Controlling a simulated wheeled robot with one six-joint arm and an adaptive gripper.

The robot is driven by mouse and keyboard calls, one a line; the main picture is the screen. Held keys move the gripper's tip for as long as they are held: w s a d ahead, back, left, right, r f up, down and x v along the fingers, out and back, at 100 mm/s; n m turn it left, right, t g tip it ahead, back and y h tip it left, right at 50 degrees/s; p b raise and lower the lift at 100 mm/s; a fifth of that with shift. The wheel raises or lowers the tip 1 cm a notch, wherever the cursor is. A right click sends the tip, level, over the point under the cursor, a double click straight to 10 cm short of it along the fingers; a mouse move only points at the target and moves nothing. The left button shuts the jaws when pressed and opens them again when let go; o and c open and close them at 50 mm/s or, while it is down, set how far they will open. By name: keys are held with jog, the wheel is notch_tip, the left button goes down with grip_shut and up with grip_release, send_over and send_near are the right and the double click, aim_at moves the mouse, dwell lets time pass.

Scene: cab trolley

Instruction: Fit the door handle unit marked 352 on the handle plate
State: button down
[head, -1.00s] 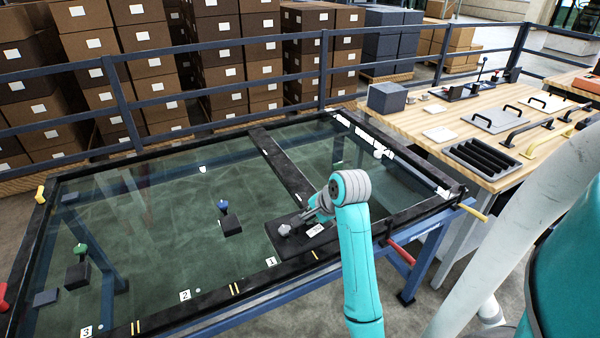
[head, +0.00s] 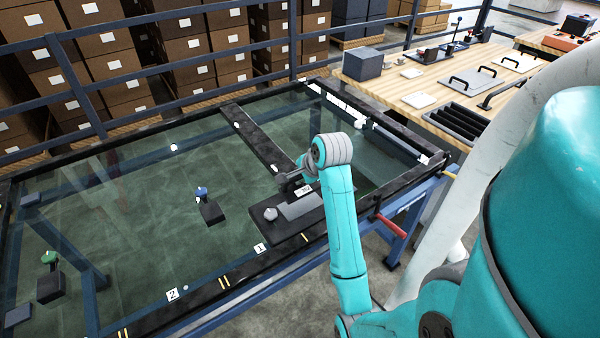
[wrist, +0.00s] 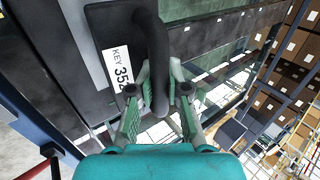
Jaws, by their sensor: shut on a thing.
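My gripper (wrist: 158,92) is shut on the black handle bar of the door handle unit (wrist: 153,45) in the wrist view. A white label reading KEY 352 (wrist: 120,68) is on the unit's dark base beside the bar. In the head view my gripper (head: 293,180) is over the near right of the glass panel, with a small white label (head: 303,190) just below it. A dark plate (head: 262,224) lies on the panel's near frame, with a grey knob and a paler grey patch on it. I cannot tell whether the unit touches this plate.
The glass panel (head: 120,205) lies on a blue trolley. Blue-knobbed (head: 208,207) and green-knobbed (head: 50,278) blocks are to the left. A red lever (head: 391,226) sticks out at the near right. A wooden bench (head: 400,85) with parts stands beyond. A blue railing runs behind.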

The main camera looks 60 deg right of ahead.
aim_at(303, 187)
jog(key=shift+f, duration=2.6)
jog(key=shift+f, duration=0.2)
jog(key=c, duration=1.1)
grip_release()
jog(key=shift+o, duration=0.2)
jog(key=v, duration=1.2)
